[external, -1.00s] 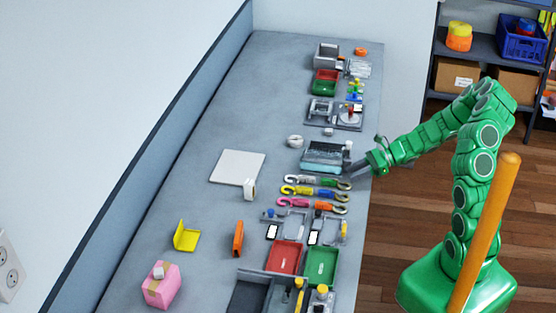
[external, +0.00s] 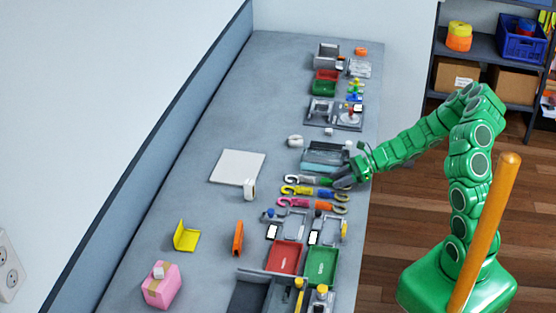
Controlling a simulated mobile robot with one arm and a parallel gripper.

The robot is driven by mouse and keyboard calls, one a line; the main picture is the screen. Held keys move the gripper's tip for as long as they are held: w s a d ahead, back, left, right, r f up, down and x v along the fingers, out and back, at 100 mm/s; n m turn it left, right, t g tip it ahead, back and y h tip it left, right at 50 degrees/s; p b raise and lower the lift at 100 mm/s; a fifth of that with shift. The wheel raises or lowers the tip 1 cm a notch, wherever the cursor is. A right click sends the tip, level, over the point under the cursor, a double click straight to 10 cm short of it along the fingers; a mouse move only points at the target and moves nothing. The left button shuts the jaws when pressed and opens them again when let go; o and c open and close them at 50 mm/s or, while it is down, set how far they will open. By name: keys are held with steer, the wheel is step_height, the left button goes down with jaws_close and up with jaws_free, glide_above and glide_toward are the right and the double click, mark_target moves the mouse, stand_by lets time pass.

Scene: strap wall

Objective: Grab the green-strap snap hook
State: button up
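The green-strap snap hook (external: 298,180) lies on the grey table, with a silver hook at its left end and a short green strap. My gripper (external: 341,180) is low over its right end and hides that end. I cannot tell whether the fingers are open or shut, or whether they touch the hook. The yellow snap hook (external: 290,190) with a blue-purple strap lies just in front of it. The pink snap hook (external: 285,202) with an orange strap lies in front of that.
A dark tray with a teal front (external: 325,154) sits close behind the hooks. A white roll (external: 249,189) and a white board (external: 237,167) lie to the left. Red (external: 283,258) and green (external: 321,264) trays stand in front. The table left of the hooks is mostly clear.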

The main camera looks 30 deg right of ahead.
jaws_close()
steer(key=shift+r, duration=0.1)
